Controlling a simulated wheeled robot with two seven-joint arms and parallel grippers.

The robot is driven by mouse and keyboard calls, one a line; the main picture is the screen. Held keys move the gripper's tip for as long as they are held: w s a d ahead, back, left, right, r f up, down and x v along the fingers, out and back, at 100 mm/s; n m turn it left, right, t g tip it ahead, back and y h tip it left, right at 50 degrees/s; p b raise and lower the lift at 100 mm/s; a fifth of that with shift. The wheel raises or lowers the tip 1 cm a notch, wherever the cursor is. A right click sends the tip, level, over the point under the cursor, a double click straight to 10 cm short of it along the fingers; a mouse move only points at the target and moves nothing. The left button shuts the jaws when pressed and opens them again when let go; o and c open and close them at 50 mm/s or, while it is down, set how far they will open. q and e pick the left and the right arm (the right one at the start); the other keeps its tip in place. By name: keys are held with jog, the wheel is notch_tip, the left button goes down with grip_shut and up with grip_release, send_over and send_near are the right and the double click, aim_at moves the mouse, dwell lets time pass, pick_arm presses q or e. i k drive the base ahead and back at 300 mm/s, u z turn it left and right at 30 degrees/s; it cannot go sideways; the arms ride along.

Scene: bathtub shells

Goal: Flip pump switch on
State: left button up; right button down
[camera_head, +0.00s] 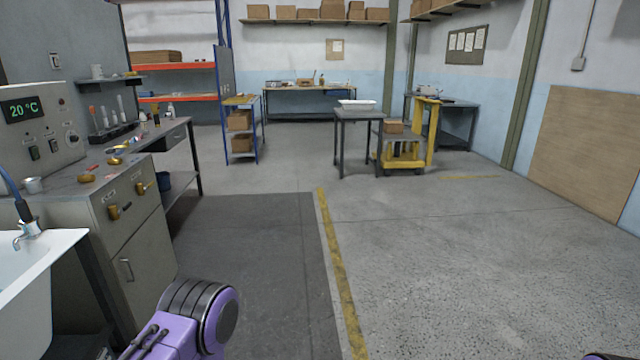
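A grey control panel (30,110) stands at the far left, with a lit display (20,110) reading 20 °C. Below the display are two small dark switches, a left one (34,153) and a right one (54,146). Their labels are too small to read, so I cannot tell which is the pump switch or how either is set. A round knob (72,138) sits to their right. A purple link of my arm shows at the bottom, well right of and below the panel. Neither gripper is in view.
A grey cabinet (125,235) with brass valves stands below the panel. A white tub (45,285) with a tap (27,233) is at the left edge. A dark mat (250,260) and open concrete floor lie ahead. A small table (359,115) and yellow cart (405,150) stand farther back.

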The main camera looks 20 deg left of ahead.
aim_at(35, 150)
jog(key=u, duration=0.15)
jog(key=i, duration=2.25)
jog(key=u, duration=1.1)
jog(key=i, duration=1.1)
jog(key=u, duration=1.55)
jog(key=i, duration=0.7)
jog(key=u, duration=0.55)
